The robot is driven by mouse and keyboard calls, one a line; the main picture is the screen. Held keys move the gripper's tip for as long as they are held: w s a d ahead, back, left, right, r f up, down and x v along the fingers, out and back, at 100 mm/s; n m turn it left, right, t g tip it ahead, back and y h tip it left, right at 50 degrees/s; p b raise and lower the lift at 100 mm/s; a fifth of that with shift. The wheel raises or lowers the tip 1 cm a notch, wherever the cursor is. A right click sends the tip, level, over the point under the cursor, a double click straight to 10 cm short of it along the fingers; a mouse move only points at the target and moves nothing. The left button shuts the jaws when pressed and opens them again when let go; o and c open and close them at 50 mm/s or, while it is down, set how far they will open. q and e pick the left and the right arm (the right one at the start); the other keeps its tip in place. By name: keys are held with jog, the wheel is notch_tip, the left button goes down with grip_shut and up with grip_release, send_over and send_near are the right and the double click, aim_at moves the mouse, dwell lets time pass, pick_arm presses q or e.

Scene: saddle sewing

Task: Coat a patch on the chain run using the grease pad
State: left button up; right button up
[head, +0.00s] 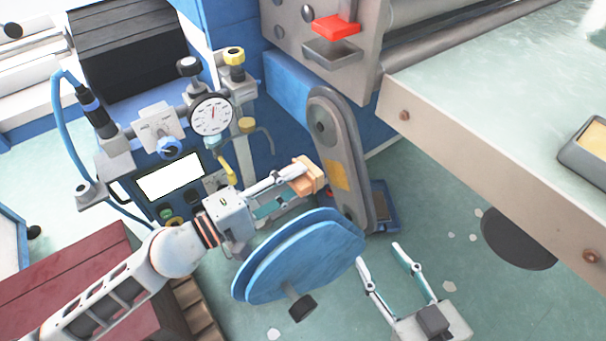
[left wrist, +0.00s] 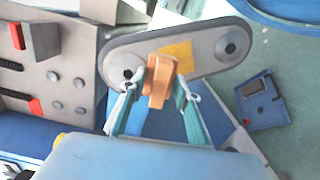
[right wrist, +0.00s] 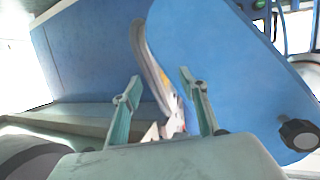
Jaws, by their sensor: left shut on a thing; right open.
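The grease pad is a tan-orange block (head: 308,172) held between the fingertips of my left gripper (head: 294,180). In the left wrist view the pad (left wrist: 160,82) is upright in the shut fingers and overlaps the chain run (left wrist: 125,45). That is a grey oblong casing with a round hub at each end and a yellow patch (left wrist: 180,56) between them. In the head view the chain run (head: 325,105) stands just right of the pad. I cannot tell whether they touch. My right gripper (head: 380,256) is open and empty, low, right of the blue cover.
A large blue cover (head: 310,255) with a black knob stands below my left gripper. A blue machine with a pressure gauge (head: 212,115) is at left. A pale workbench (head: 470,95) with a tray (head: 590,145) is at right. A small blue device (left wrist: 263,100) lies beside the chain run.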

pick_arm(q)
jog(key=shift+s+a, duration=0.3)
jog(key=shift+a, duration=0.05)
pick_arm(e)
jog(key=shift+f, duration=0.15)
pick_arm(q)
jog(key=shift+r, duration=0.1)
jog(key=shift+b+v, duration=0.3)
jog(key=shift+v, duration=0.9)
jog(key=shift+s+a, duration=0.15)
jog(key=shift+a, duration=0.1)
pick_arm(e)
jog(key=shift+s+f, duration=0.2)
jog(key=shift+f, duration=0.45)
